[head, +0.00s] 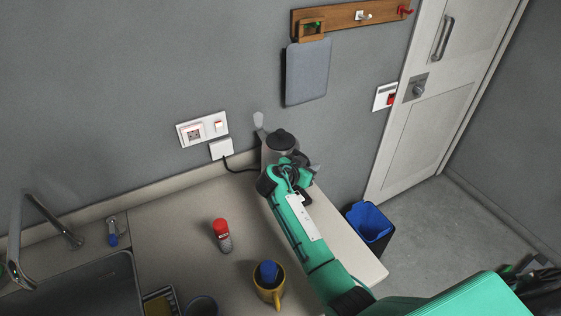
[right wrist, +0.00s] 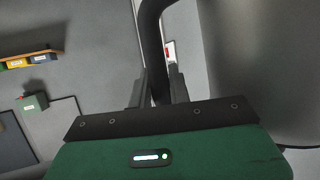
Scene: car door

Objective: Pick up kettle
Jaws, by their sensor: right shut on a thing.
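The kettle (head: 278,146), grey metal with a black lid, stands upright at the far end of the counter by the wall. My right gripper (head: 291,170) reaches it from the front in the head view, and the arm hides part of its body and handle. In the right wrist view the kettle body (right wrist: 255,70) fills the right side. My right gripper (right wrist: 158,92) is shut there on the kettle's dark curved handle (right wrist: 150,30), which passes between the two fingers. My left gripper is not in view.
The counter (head: 175,220) holds a red-topped shaker (head: 222,235) and a yellow mug (head: 268,291) with a blue item inside. A sink (head: 75,290) and tap (head: 50,215) are at left. A cord runs from a wall plug (head: 222,149) toward the kettle. A bin (head: 370,228) stands beyond the counter's right edge.

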